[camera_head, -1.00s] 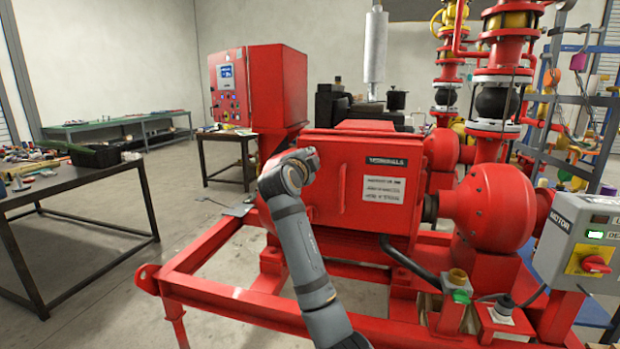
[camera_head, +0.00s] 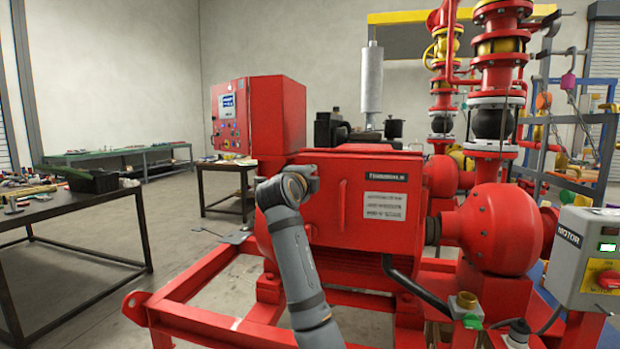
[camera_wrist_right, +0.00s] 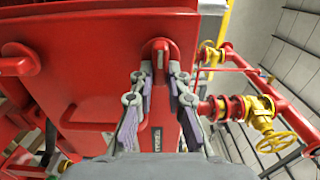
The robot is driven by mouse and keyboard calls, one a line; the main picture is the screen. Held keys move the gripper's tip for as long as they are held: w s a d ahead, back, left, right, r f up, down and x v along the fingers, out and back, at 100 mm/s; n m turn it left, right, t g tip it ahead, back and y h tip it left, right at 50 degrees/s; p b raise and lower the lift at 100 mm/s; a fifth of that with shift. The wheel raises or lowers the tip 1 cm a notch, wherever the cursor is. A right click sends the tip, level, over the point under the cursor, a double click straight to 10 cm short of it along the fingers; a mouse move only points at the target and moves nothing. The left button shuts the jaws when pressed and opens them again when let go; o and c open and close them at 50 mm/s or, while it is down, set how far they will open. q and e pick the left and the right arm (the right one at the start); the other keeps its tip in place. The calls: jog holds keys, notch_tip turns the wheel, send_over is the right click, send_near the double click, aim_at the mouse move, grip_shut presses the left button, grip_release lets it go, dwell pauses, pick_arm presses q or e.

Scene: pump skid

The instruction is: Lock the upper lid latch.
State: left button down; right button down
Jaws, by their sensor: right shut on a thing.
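The upper lid latch (camera_wrist_right: 158,50) is a red, rounded lever on the red terminal box (camera_head: 385,165). It shows in the right wrist view, pointing away from the camera between my fingertips. My right gripper (camera_wrist_right: 161,74) has one finger on each side of it and is shut on it. A partly readable label (camera_wrist_right: 156,138) lies below it on the red surface. In the head view my right gripper (camera_head: 310,180) is at the box's upper left edge, where my wrist hides the latch. My left gripper is not in view.
A red skid frame (camera_head: 190,318) runs low in front of the box. A rounded red housing (camera_head: 492,230) and a grey motor switch box (camera_head: 590,258) stand to the right. Red pipes with a yellow valve wheel (camera_wrist_right: 277,142) lie right of the fingers.

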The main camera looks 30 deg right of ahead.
jog(key=c, duration=1.3)
grip_release()
jog(key=v, duration=1.2)
